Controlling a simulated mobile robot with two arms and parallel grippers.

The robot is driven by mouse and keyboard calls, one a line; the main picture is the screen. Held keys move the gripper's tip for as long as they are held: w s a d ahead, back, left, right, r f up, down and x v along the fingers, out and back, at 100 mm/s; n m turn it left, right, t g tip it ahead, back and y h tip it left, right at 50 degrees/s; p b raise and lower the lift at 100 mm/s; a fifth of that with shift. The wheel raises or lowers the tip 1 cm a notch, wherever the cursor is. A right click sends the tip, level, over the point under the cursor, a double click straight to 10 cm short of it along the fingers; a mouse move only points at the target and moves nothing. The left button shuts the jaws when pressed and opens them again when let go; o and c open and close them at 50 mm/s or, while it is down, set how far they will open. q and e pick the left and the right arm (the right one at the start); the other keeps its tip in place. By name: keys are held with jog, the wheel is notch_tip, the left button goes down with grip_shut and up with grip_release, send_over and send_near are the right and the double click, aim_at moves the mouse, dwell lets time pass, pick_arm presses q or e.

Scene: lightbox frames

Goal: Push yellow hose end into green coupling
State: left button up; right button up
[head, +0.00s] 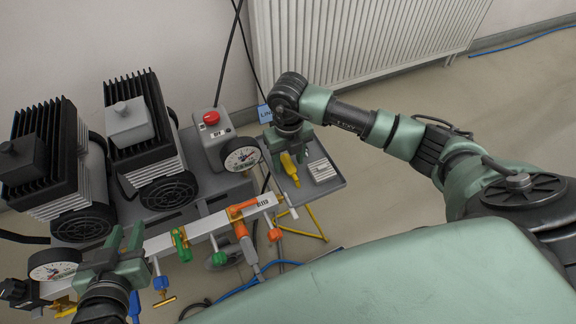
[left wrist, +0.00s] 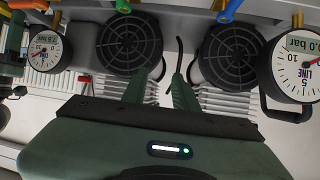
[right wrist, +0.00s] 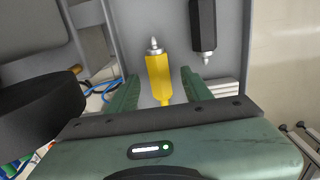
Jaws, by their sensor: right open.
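The yellow hose end (head: 290,170), with a silver tip, lies on the grey tray at the right of the bench. In the right wrist view the yellow hose end (right wrist: 159,75) lies between and beyond the fingertips of my open right gripper (right wrist: 157,85). My right gripper (head: 298,145) is over the tray. The green coupling (head: 180,243) is on the white manifold bar; a green fitting (left wrist: 122,6) also shows at the top of the left wrist view. My left gripper (head: 126,236) is open and empty, left of the green coupling.
The manifold bar (head: 212,221) also carries orange (head: 241,228) and blue (head: 160,283) fittings. Two black-finned compressors (head: 150,130) and a box with a red button (head: 211,118) stand behind. A black hose end (right wrist: 203,25) lies beside the yellow one on the tray (right wrist: 225,60).

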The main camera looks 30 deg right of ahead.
jog(key=shift+f, duration=0.55)
pick_arm(q)
jog(key=shift+w+d+r+t, duration=0.25)
jog(key=shift+w+r+t, duration=0.25)
jog(key=shift+r, duration=0.25)
pick_arm(e)
grip_shut()
pick_arm(q)
jog(key=shift+s, duration=0.1)
pick_arm(e)
jog(key=shift+r, duration=0.15)
